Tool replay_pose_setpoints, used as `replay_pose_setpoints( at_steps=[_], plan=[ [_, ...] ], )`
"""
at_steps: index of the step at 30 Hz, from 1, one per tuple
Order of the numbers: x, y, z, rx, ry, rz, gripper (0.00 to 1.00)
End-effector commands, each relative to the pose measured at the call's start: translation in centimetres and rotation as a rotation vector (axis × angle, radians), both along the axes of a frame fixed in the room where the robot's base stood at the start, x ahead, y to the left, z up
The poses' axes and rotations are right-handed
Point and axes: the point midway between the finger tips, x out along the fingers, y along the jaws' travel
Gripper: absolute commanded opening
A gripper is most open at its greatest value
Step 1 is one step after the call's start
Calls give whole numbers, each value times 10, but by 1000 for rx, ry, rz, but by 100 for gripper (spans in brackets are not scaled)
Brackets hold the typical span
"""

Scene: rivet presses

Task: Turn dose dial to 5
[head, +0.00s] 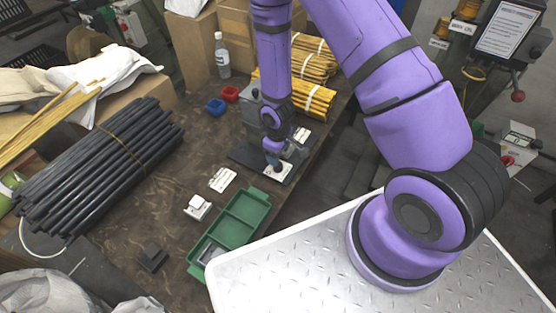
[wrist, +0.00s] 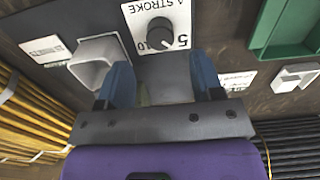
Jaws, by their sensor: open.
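The dose dial is a round black knob (wrist: 160,32) on a white plate (wrist: 186,12) in the wrist view. The plate carries the word STROKE and the numbers 5 and 10, seen rotated. In the head view the white plate (head: 278,172) lies on the dark press base, and the knob is largely hidden by my gripper. My gripper (wrist: 164,78) is open, its two blue fingers spread wide, with the dial ahead between their lines. Nothing is between the fingers. In the head view my gripper (head: 276,158) is just above the plate.
A light square-mouthed part (wrist: 95,65) stands close beside the left finger in the wrist view.

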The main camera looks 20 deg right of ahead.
Motion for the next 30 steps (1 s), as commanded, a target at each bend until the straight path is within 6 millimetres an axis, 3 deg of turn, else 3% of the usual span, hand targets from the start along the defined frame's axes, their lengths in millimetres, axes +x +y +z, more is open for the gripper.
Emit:
replay_pose_setpoints(
  at_steps=[6, 12, 30],
  plan=[
    [1, 0, 31, 1, -2, 0, 60],
    [0, 0, 45, -1, 1, 0, 60],
    [0, 0, 48, 0, 0, 0, 60]
  ],
)
